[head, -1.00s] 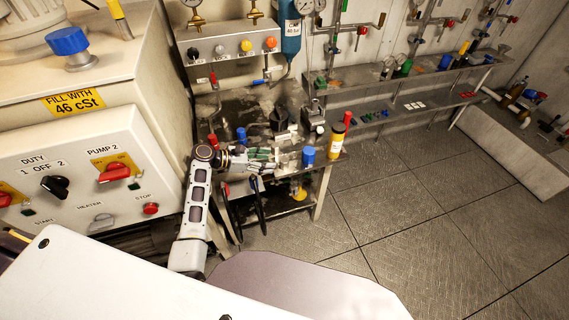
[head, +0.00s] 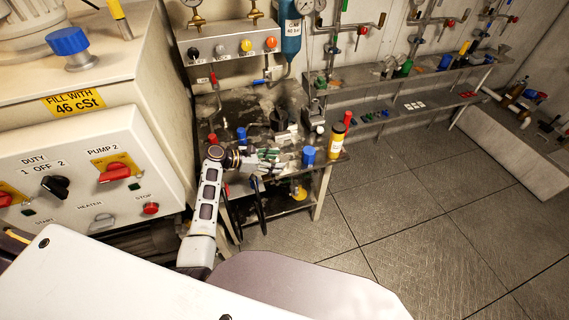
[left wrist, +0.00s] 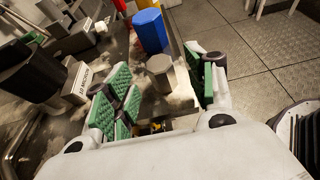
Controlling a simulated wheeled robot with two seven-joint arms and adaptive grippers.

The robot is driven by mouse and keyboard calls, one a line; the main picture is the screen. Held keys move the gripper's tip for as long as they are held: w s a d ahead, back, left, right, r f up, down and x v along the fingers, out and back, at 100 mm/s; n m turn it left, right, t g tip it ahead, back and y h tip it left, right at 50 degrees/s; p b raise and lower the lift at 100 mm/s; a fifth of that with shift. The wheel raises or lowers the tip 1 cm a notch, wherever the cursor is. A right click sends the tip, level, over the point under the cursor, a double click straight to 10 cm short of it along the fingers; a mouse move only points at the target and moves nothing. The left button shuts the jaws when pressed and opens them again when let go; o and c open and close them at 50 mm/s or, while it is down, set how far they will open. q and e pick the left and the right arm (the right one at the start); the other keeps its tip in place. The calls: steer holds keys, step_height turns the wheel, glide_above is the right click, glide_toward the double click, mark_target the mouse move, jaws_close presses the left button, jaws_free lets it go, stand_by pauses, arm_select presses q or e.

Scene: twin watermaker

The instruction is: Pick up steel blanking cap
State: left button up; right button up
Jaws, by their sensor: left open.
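A grey steel cap with a faceted top (left wrist: 160,68) stands on the bench, between and just beyond my left fingertips in the left wrist view. My left gripper (left wrist: 165,88) is open, with green pads on both fingers, and nothing is held in it. In the head view my left gripper (head: 272,154) is low over the small steel bench. The grey cap is too small and cluttered to make out for sure in the head view. My right gripper is not in view.
A blue cap (left wrist: 150,31) stands right behind the grey cap; it also shows in the head view (head: 308,155). A box with lettering (left wrist: 82,82) is left of the fingers. Floor to the right is clear.

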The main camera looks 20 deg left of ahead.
mark_target(281, 161)
arm_select(q)
steer(key=x, duration=0.3)
steer(key=shift+w+d, duration=0.15)
steer(key=shift+d, duration=0.05)
steer(key=shift+w+d+f, duration=0.1)
steer(key=c, duration=1.1)
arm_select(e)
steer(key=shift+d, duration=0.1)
